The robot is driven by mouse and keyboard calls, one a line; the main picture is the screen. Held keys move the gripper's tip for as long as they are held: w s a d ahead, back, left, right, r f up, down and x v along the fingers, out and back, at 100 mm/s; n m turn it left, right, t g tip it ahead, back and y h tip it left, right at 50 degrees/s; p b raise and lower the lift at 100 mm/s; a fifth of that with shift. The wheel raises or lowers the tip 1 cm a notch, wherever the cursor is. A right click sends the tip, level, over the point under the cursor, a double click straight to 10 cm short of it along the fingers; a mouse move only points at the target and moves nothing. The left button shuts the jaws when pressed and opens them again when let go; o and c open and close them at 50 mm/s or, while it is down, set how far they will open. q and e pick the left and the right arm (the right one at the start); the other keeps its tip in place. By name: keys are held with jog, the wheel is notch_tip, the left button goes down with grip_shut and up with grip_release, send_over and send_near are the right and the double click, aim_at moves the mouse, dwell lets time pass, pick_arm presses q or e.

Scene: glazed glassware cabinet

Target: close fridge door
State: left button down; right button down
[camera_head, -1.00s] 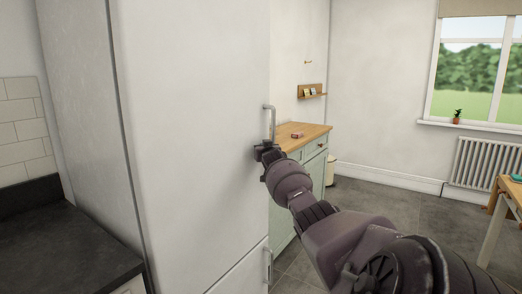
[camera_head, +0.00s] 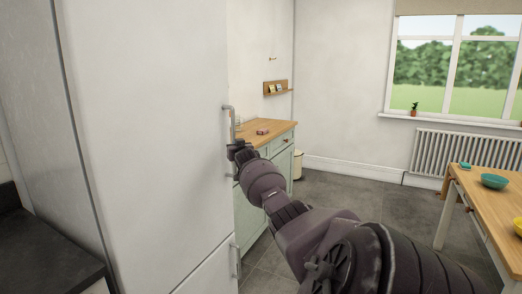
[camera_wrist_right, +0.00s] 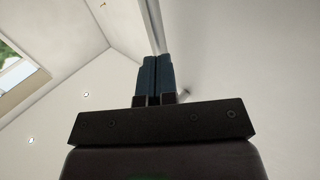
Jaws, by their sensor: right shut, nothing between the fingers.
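The tall white fridge door (camera_head: 150,120) fills the left half of the head view. Its upper handle (camera_head: 231,122) is a vertical grey bar on the right edge. A dark seam runs down the door's left side; I cannot tell whether the right edge is fully closed. My right gripper (camera_head: 238,148) is at the door's right edge, by the lower end of the upper handle. In the right wrist view its two blue-dark fingers (camera_wrist_right: 154,78) are together with nothing between them, close to a pale edge. Contact with the door is unclear. My left gripper is out of view.
A green cabinet with a wooden top (camera_head: 268,135) stands just beyond the door edge. A lower handle (camera_head: 235,262) is on the panel below. A dark worktop (camera_head: 45,250) is at the left, a wooden table (camera_head: 485,200) at the right. Grey floor (camera_head: 365,210) between is clear.

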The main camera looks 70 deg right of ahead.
jog(key=s+f+p, duration=0.1)
jog(key=s+p, duration=0.1)
jog(key=s, duration=0.6)
jog(key=shift+a, duration=0.15)
jog(key=shift+f, duration=0.1)
